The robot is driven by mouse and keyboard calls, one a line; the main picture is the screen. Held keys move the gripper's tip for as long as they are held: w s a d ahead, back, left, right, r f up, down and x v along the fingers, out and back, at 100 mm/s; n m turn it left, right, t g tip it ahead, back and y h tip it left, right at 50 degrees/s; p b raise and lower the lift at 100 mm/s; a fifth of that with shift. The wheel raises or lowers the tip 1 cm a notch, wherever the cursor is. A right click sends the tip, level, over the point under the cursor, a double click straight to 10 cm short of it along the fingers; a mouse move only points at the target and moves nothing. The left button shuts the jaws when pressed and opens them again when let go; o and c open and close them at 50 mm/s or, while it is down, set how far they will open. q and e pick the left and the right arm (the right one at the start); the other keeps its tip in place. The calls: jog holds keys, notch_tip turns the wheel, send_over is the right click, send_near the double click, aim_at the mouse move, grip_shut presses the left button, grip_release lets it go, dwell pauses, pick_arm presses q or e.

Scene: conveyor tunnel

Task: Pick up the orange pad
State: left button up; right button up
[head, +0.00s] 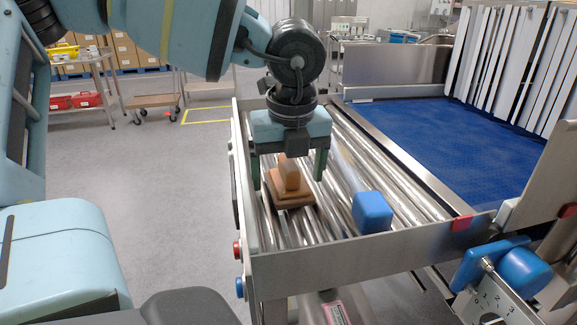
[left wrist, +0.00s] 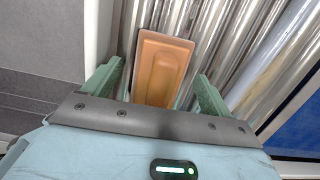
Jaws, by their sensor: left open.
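The orange pad (head: 293,201) lies on the metal rollers, a flat rectangular piece with a raised middle part. In the left wrist view the pad (left wrist: 163,68) shows between and beyond the two green fingers, its near end hidden by the gripper body. My left gripper (head: 288,180) is open and points down over the pad, one finger on each side of it. No grip on the pad shows, and whether a finger touches it I cannot tell. My right gripper is not in view.
A blue block (head: 372,212) sits on the rollers (head: 340,185) right of the pad. A metal side rail (head: 243,175) runs close on the left and another crosses the front. A blue belt (head: 440,125) with white strip curtains (head: 510,70) lies to the right.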

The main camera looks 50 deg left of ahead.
pick_arm(q)
jog(key=shift+c, duration=0.4)
jog(key=c, duration=1)
notch_tip(320, 180, up, 10)
